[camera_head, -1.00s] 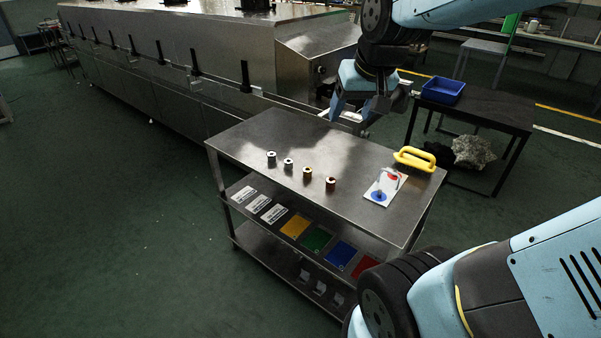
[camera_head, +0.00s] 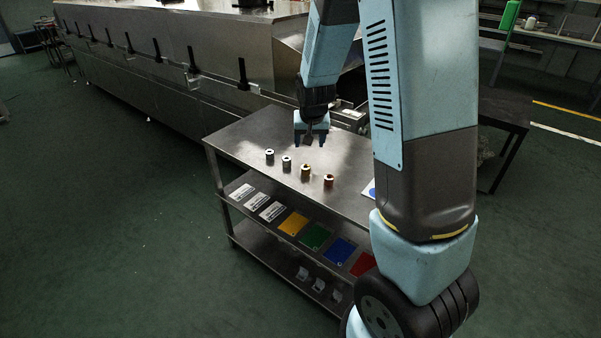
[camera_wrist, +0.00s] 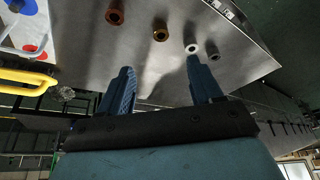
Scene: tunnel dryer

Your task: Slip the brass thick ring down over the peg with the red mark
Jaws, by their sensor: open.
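The brass thick ring (camera_head: 305,172) stands on the steel table in a row of rings, between a silver one and a copper one. It also shows in the wrist view (camera_wrist: 160,32), beyond and roughly between my fingertips. My gripper (camera_head: 310,143) is open and empty, pointing down above the table behind the row. The white peg board (camera_wrist: 14,36) is at the upper left in the wrist view, with a red mark (camera_wrist: 35,51) and a blue mark (camera_wrist: 40,4). Metal rods rise over it; which peg stands at the red mark is unclear. My arm hides most of the board in the head view.
The tabletop (camera_head: 240,143) is clear left of the row. The dryer (camera_head: 170,60) stands behind.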

